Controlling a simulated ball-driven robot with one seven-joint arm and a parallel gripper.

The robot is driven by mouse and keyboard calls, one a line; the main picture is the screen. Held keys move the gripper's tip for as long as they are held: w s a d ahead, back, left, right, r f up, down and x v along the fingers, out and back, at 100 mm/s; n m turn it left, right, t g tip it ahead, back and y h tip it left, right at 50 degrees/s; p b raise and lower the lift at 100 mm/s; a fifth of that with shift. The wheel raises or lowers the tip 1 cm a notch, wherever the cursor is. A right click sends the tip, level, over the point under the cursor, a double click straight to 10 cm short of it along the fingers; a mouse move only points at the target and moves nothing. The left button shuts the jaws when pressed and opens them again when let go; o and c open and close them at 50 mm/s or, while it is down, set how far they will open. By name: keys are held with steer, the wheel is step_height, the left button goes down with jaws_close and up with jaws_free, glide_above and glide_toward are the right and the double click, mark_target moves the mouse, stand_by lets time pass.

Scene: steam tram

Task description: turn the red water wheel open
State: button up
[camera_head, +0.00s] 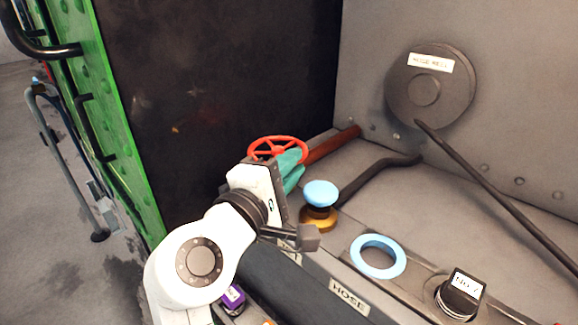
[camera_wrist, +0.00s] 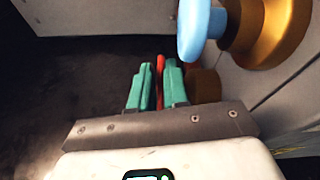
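The red water wheel (camera_head: 277,141) stands at the rear left of the ledge, against the dark panel, with its rim and spokes showing in the head view. My gripper has teal fingers and is at the wheel's near right side. In the wrist view the fingers (camera_wrist: 158,85) stand close together, one on each side of a thin red strip of the wheel (camera_wrist: 160,68), which fills the narrow gap. The gripper looks shut on the rim. The fingers hide most of the wheel in that view, and my wrist covers its lower front in the head view.
A blue knob (camera_head: 320,193) on a brass base (camera_head: 319,219) stands close to the right of my gripper. Further right are a light-blue ring (camera_head: 378,257), a black-capped fitting (camera_head: 461,293) and a hose reel (camera_head: 430,86). A green panel (camera_head: 120,120) is at left.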

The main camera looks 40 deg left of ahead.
jaws_close()
steer(key=shift+w+d+r+n+y+p, duration=0.1)
steer(key=shift+w+d+n+y+p, duration=0.2)
steer(key=shift+p, duration=0.45)
steer(key=shift+a+n+g+y+p, duration=0.1)
steer(key=shift+n+g+y+p, duration=0.25)
steer(key=shift+y+p, duration=0.4)
steer(key=shift+f, duration=0.25)
steer(key=o, duration=0.5)
jaws_free()
steer(key=shift+o, duration=0.2)
